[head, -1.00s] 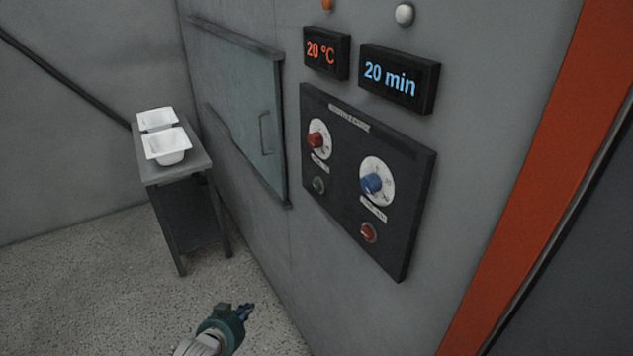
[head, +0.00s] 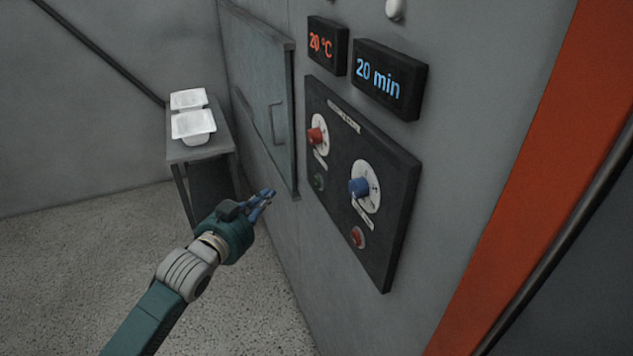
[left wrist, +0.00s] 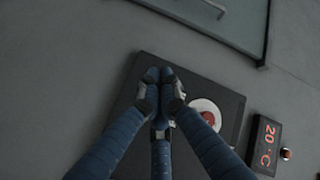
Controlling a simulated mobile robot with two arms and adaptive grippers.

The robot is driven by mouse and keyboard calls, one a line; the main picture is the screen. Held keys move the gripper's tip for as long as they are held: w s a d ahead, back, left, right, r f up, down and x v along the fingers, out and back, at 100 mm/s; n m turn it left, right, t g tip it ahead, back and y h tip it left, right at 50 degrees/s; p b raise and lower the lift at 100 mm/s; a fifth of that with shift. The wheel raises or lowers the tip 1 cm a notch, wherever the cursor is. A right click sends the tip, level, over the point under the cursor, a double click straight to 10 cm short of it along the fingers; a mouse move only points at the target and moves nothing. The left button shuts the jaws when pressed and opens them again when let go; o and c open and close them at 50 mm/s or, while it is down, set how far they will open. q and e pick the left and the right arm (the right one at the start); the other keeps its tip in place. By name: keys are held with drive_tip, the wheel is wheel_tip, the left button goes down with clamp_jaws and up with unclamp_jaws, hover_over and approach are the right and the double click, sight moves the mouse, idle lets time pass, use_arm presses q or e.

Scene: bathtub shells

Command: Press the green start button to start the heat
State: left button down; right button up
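The green button (head: 319,182) sits on the dark control panel (head: 345,237), below the red knob (head: 315,136). My left gripper (head: 268,198) is to the left of the panel in the head view, its blue fingers apart from the button. In the left wrist view, the fingertips (left wrist: 158,75) are together, with nothing seen between them. They overlap the panel there, beside the red knob (left wrist: 208,117). I cannot make out the green button in that view. My right gripper is out of view.
A blue knob (head: 358,187) and a red button (head: 358,237) share the panel. Displays above read 20 °C (head: 321,44) and 20 min (head: 378,79). A closed hatch (head: 263,85) is left of the panel. A small table (head: 214,148) holds two white shells (head: 193,126).

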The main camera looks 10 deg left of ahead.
sight(316, 183)
use_arm(q)
drive_tip(key=w+d+b, duration=0.1)
drive_tip(key=w+d, duration=0.4)
drive_tip(key=d, duration=0.2)
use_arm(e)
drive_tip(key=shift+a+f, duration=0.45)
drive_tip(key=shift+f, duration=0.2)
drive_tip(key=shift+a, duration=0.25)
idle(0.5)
use_arm(q)
drive_tip(key=shift+d, duration=0.2)
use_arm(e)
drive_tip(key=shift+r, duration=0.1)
use_arm(q)
drive_tip(key=shift+w+d, duration=0.2)
drive_tip(key=shift+d, duration=0.05)
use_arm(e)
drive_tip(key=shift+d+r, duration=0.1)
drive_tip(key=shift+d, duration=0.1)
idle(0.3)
